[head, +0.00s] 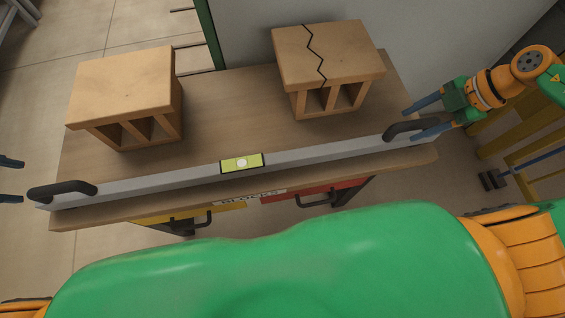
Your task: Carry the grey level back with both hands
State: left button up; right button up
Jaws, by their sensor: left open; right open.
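The grey level (310,154) is a long bar with a yellow-green vial window at its middle. It lies along the near edge of the wooden bench top (220,115). It has a black handle near each end, the left handle (62,190) and the right handle (410,128). My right gripper (414,121) is open, with its blue fingers on either side of the right handle. I cannot tell whether they touch it. My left gripper (10,179) is open and only its fingertips show at the left edge, apart from the left handle.
A whole hollow brick (120,85) stands on the bench at left. A hollow brick with a black zigzag crack (330,55) stands at the back right. Below the bench's front edge are a yellow drawer (190,214) and a red drawer (315,190). Yellow framing (530,150) stands at right.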

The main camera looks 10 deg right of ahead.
jog(key=v, duration=0.9)
jog(key=shift+r, duration=0.25)
